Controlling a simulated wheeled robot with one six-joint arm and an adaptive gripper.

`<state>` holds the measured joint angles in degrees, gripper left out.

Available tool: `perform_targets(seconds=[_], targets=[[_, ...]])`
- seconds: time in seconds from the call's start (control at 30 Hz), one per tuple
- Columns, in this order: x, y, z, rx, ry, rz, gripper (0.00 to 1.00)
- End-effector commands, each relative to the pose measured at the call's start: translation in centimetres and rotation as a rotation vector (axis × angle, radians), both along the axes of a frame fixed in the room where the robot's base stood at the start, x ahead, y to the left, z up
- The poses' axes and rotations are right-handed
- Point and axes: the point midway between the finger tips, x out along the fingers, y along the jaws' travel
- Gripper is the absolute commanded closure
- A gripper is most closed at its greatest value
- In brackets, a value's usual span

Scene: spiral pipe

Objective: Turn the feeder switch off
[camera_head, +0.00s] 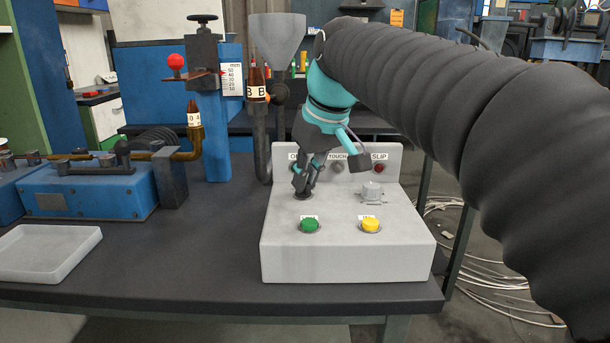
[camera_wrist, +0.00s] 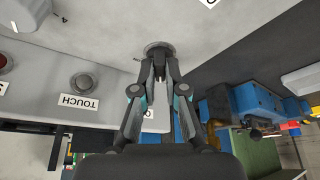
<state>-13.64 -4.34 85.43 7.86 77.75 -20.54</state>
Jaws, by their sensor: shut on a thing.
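A light grey control box (camera_head: 340,262) stands on the dark bench. My gripper (camera_head: 303,188) points down at the left rear of its top, shut on a small dark switch with a round base (camera_head: 305,195). I take this for the feeder switch; its label is hidden behind my gripper. In the wrist view, my gripper's fingertips (camera_wrist: 158,72) close around the switch, whose round grey base (camera_wrist: 158,48) shows just beyond them. The switch's setting cannot be read.
A grey knob (camera_head: 372,190) sits to the right of my gripper. Green (camera_head: 310,225) and yellow (camera_head: 371,225) buttons are in front. The back panel carries lamps and a TOUCH label (camera_wrist: 79,102). A white tray (camera_head: 45,252) and blue machine (camera_head: 90,192) stand left.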

Motion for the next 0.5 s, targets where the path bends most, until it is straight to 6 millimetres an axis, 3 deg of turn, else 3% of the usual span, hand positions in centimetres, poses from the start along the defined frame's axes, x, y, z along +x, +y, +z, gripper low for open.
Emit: perform_targets(seconds=[0.13,0.17,0.23,0.5], targets=[[-0.06,-0.07,-0.16,-0.003,0.004,0.001,1.00],[-0.06,-0.07,-0.16,-0.004,0.005,0.001,0.81],[-0.04,-0.07,-0.14,-0.004,0.004,0.000,0.64],[-0.02,-0.04,-0.05,-0.002,0.001,0.000,0.64]])
